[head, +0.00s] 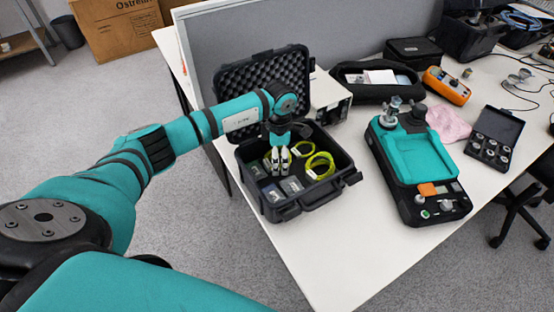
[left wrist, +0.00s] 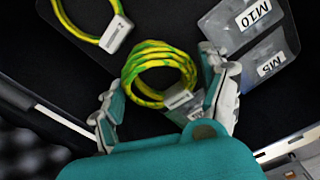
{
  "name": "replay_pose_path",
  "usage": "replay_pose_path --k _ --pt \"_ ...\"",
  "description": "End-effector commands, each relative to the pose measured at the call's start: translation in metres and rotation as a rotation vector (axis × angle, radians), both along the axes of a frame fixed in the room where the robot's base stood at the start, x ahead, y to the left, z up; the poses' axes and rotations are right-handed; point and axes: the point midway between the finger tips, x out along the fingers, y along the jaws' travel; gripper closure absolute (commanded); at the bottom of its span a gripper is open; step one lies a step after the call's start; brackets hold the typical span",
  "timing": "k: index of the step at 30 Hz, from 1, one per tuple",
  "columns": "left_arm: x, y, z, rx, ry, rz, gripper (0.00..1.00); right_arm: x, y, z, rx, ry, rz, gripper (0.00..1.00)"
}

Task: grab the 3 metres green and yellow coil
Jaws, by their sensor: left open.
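A green and yellow coil (left wrist: 158,58) lies in the open black case (head: 338,196), with a white tag too small to read. In the left wrist view it sits between the two fingers of my left gripper (left wrist: 163,84). The fingers are spread, one at each side of the coil, and I cannot tell whether they touch it. In the head view my left gripper (head: 278,161) points down into the case and partly hides this coil. A second coil with a white tag (left wrist: 90,37) lies at the upper left there; coils also show in the head view (head: 321,176). My right gripper is out of sight.
The case's foam-lined lid (head: 262,78) stands open behind my arm. A teal device (head: 418,165) and a small black case (head: 493,138) are on the white table to the right. The front table is clear.

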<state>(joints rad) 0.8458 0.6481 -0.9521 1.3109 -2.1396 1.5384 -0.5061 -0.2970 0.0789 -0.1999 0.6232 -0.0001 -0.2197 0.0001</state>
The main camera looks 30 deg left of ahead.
Motion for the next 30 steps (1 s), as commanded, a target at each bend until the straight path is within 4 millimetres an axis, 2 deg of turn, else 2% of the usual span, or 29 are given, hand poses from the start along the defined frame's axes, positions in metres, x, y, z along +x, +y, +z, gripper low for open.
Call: replay_pose_path --k 4,9,20,26,30 --pt "0.000 0.001 -0.009 0.002 0.001 0.002 0.21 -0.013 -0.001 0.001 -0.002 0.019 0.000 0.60" --pt "0.000 0.001 -0.009 0.002 0.000 0.001 0.21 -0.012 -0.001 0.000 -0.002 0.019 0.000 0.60" --pt "0.000 0.001 -0.009 0.002 0.001 0.001 0.65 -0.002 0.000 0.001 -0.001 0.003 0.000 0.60" --pt "0.000 0.001 -0.008 0.001 0.001 0.001 0.65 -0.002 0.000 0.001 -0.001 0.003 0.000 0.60" --pt "0.001 0.000 0.002 0.000 -0.004 0.000 0.65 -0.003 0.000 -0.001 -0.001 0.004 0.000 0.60"
